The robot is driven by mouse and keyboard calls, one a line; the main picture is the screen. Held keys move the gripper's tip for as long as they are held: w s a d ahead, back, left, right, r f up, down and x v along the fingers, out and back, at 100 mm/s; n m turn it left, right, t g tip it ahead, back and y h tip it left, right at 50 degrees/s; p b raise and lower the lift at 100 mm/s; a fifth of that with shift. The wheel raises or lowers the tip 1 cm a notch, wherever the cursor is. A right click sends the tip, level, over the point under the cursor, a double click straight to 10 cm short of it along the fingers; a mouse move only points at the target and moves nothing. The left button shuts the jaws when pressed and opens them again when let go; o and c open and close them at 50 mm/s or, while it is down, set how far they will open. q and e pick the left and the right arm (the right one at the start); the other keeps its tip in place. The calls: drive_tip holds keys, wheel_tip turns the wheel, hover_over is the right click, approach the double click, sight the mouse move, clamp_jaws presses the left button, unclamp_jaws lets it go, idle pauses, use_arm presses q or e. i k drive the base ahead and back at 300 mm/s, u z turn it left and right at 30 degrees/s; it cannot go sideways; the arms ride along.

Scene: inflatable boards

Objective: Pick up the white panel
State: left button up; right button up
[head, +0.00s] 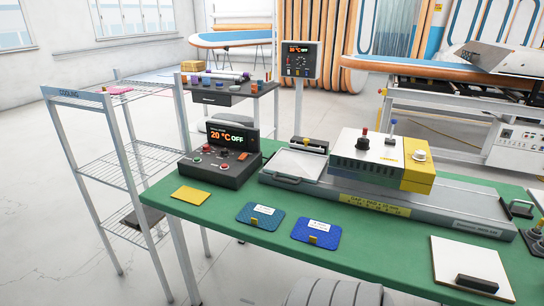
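A white panel (464,262) with a thin tan edge lies flat at the front right of the green table (350,262). A black handle-like block (477,283) sits on it near its front edge.
A long grey machine bed (470,222) with a white and yellow unit (375,160) runs behind the panel. Blue pads (316,232), a yellow pad (190,195) and a control box (220,165) lie to the left. Black-handled parts (536,240) stand at the right edge.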

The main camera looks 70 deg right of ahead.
sight(478, 270)
drive_tip(key=u, duration=4.7)
drive_tip(key=k, duration=1.3)
drive_tip(key=u, duration=0.55)
